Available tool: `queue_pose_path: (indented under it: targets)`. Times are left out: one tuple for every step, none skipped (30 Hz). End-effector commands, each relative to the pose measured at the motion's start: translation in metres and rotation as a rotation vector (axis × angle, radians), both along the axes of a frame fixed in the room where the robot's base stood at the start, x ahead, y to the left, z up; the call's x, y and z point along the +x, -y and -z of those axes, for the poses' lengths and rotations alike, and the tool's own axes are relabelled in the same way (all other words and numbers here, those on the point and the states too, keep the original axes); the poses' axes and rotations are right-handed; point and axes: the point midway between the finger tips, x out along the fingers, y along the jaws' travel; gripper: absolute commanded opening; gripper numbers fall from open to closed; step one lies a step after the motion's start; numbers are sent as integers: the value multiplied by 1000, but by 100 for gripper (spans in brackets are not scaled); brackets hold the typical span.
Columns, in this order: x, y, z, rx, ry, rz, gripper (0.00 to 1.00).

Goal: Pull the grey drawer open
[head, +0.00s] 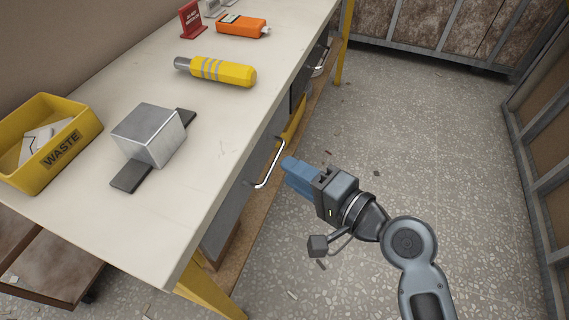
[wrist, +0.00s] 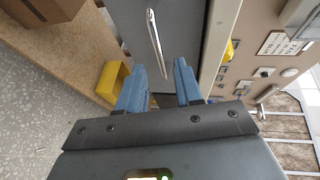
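The grey drawer (head: 237,200) sits under the near part of the workbench top, its front facing right. It bears a shiny bar handle (head: 270,167). In the wrist view the grey drawer front (wrist: 183,35) fills the top middle, and the handle (wrist: 156,40) runs down toward the space between my fingers. My gripper (head: 294,172) has blue fingers and is just right of the handle, apart from it as far as I can see. In the wrist view my gripper (wrist: 162,88) is open, with a clear gap and nothing held. Whether the drawer is fully closed I cannot tell.
On the workbench top (head: 90,225) are a yellow waste bin (head: 75,150), a metal block (head: 148,135), a yellow flashlight (head: 220,71) and an orange meter (head: 242,25). Another handle (head: 320,67) shows farther back.

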Motion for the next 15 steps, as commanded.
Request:
queue_pose_path:
  targets:
    - [6,-7,1,0,1,-2,35]
    - [9,-10,2,0,1,-2,35]
    - [12,-14,3,-1,2,-1,35]
    - [15,-17,4,-1,1,-1,35]
    - [17,-19,5,-1,1,-1,35]
    - [20,-22,5,0,0,-1,35]
    - [22,-24,6,0,0,0,35]
    - [24,-26,6,0,0,0,35]
    - [25,-28,7,0,0,0,35]
    - [26,-29,7,-1,1,0,35]
    - [27,-29,7,-1,1,1,35]
    - [27,-30,8,-1,0,1,35]
    - [28,-30,8,-1,0,1,35]
    - [28,-30,8,-1,0,1,35]
    - [28,-30,8,-1,0,1,35]
